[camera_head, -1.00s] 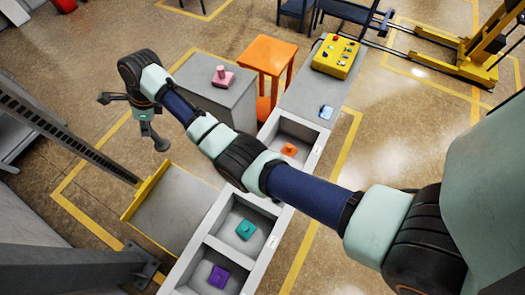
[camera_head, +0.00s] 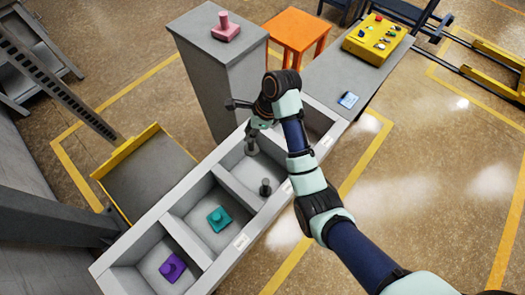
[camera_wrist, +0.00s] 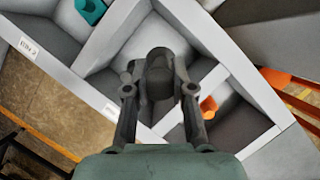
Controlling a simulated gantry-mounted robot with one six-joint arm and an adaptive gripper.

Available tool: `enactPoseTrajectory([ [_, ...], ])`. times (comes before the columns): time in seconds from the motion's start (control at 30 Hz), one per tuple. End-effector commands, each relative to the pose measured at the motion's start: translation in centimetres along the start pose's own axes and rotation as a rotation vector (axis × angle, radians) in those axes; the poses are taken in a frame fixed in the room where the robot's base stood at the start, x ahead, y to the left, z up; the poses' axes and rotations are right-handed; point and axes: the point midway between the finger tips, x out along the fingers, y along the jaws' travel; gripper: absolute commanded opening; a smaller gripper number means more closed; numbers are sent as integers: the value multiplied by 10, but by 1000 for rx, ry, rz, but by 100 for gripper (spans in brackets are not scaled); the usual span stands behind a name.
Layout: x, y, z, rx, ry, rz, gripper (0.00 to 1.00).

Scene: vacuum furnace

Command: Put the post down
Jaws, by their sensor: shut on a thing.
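My gripper (camera_head: 251,139) is over the third compartment of the grey bin row and points down. In the wrist view its fingers (camera_wrist: 156,88) are shut on a dark grey post (camera_wrist: 160,72), which hides part of the compartment behind it. The held post (camera_head: 251,149) hangs below the fingers in the head view; I cannot tell whether it touches the floor.
A teal piece (camera_head: 219,218) and a purple piece (camera_head: 172,267) lie in neighbouring compartments. An orange piece (camera_wrist: 208,107) shows in the wrist view. A tall grey cabinet (camera_head: 225,75) with a pink piece (camera_head: 226,29) stands behind. A yellow control box (camera_head: 376,38) is at upper right.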

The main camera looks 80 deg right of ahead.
Motion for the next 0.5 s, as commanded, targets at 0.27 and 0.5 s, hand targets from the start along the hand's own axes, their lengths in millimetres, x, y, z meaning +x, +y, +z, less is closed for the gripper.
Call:
enactPoseTrajectory([
  [0.27, 16, 9, -12, -26, -3, 7, 0],
  [0.5, 63, 10, -31, -24, -1, 11, 0],
])
